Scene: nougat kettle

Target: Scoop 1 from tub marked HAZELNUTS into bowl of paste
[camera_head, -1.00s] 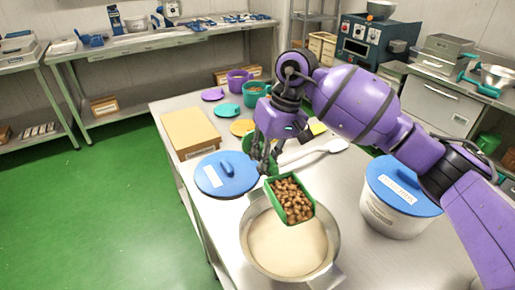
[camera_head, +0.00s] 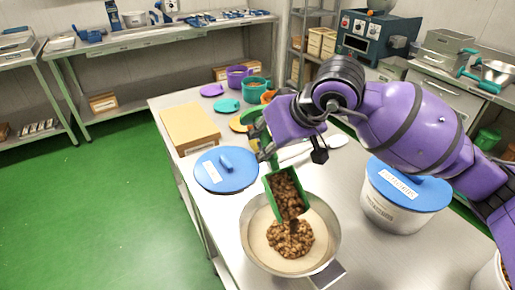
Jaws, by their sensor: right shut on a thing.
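A steel bowl (camera_head: 247,246) of beige paste stands at the table's front, with a heap of brown nuts (camera_head: 291,240) on the paste. My right gripper (camera_head: 264,150) is shut on the handle of a green scoop (camera_head: 303,205), behind and above the bowl. The scoop is tilted steeply down over the bowl, with nuts still inside and some at its lower lip. A white tub with a blue lid (camera_head: 388,212) stands right of the bowl; its label is too small to read. I cannot tell which tub is marked HAZELNUTS. My left gripper is not in view.
A loose blue lid (camera_head: 212,181) and a cardboard box (camera_head: 190,127) lie left of the scoop. Purple (camera_head: 238,78) and teal (camera_head: 257,86) tubs stand at the table's far end. Another container shows at the lower right edge.

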